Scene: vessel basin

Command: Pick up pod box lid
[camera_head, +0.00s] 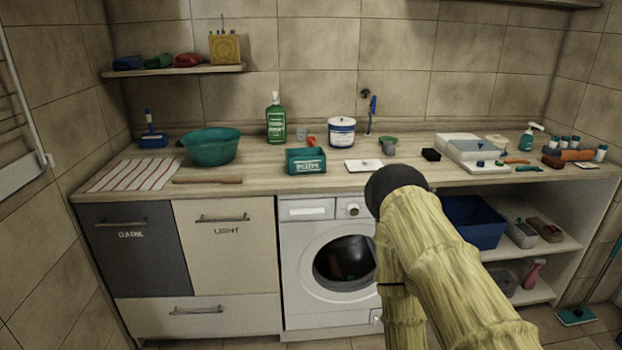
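A teal box with white lettering, which looks like the pod box (306,161), stands on the wooden counter near the middle. Its top looks open with a dark inside, but it is too small to be sure. A flat white piece (356,168) with a small mark on it lies on the counter just right of the box. I cannot tell whether this is the lid. My arm, in a yellowish sleeve with a dark round joint, rises from the lower right in front of the counter's edge. My gripper does not show.
A teal basin (211,147), green bottle (276,120), white tub (341,133) and small green cup (388,146) stand around the box. A black block (431,155) and white boxes (474,149) lie to the right. The washing machine (318,235) is below.

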